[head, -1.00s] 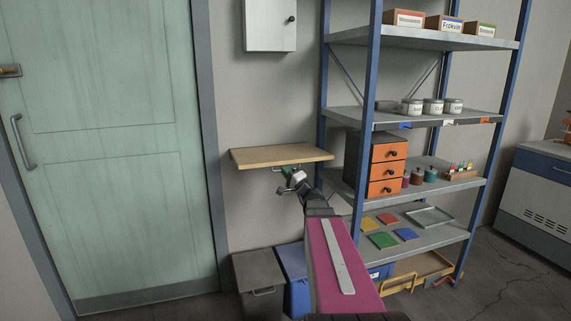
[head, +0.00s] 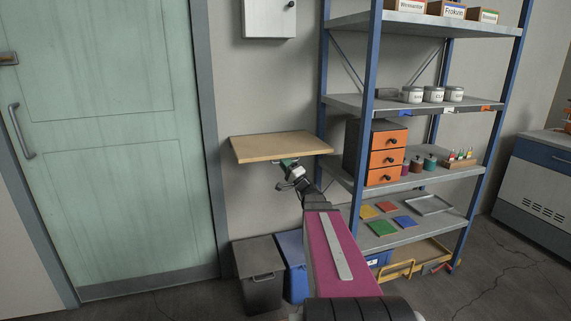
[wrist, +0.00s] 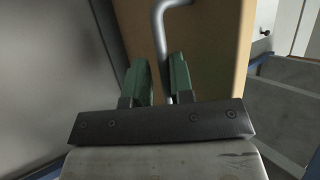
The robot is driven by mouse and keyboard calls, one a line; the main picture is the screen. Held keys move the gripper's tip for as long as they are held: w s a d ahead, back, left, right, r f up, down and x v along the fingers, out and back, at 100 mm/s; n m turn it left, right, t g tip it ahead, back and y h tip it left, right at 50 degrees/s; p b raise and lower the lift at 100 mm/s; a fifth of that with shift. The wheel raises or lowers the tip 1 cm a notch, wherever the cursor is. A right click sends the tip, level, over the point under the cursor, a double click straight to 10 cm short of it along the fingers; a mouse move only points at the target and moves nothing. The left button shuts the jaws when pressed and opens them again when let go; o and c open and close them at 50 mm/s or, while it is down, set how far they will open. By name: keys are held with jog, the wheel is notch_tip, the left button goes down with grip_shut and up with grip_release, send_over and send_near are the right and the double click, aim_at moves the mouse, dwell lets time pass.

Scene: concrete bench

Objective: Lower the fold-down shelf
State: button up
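The fold-down shelf (head: 275,146) is a light wooden board hinged to the grey wall, slanting slightly down at its front edge. In the wrist view its wooden face (wrist: 216,55) fills the middle right. A bent grey metal handle (wrist: 160,30) stands out from the board. My gripper (head: 288,171) is beneath the front part of the shelf. The fingers hide part of the bar.
A blue-posted rack (head: 362,110) with drawers and jars stands close on the right. A dark grey bin (head: 258,272) and a blue bin (head: 293,262) stand below the shelf. A white wall cabinet (head: 268,18) hangs above. A green door (head: 110,150) is at left.

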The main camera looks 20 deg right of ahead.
dwell(0.3)
jog(key=v, duration=1)
jog(key=shift+s+f, duration=0.2)
jog(key=shift+s, duration=0.1)
jog(key=shift+d, duration=0.1)
